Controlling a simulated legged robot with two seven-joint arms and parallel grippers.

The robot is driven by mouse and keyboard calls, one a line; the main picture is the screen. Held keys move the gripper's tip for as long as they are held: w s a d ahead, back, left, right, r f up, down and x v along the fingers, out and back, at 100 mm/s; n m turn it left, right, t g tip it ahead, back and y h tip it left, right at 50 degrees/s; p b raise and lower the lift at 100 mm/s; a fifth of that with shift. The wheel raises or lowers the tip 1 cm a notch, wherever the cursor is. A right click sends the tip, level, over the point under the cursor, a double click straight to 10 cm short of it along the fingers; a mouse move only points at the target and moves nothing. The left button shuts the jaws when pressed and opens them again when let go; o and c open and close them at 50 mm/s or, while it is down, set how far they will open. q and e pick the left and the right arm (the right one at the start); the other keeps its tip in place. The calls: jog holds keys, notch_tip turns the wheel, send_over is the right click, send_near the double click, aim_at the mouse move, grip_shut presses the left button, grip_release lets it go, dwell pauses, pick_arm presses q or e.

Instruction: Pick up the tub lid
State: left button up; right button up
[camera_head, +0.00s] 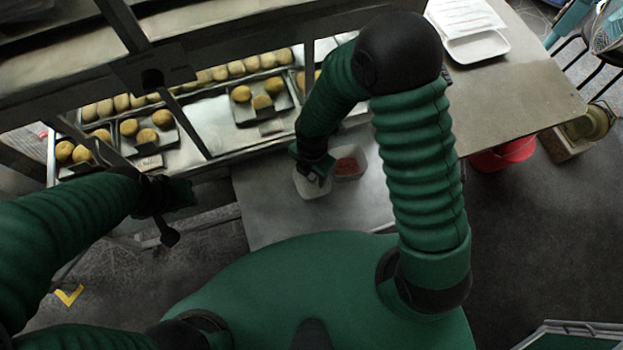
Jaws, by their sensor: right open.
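A pale, roughly square piece, which looks like the tub lid (309,188), lies on the grey table just left of an open tub (361,157) with red contents. My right gripper (314,177) is over the pale piece, pointing down, with its jaws open. It hides part of the piece, and I cannot tell whether they touch. My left gripper (165,205) is at the left, away from the lid, beside a dark rod with a knob. Its jaws are too dark to read.
A rack with trays (215,140) of round, bread-like items stands behind, with dark frame bars in front. A second table (525,85) at the right holds a white tray (478,47). A red bucket (503,155) stands below it.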

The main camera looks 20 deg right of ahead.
jog(key=shift+c, duration=1)
grip_shut()
jog(key=shift+r, duration=0.1)
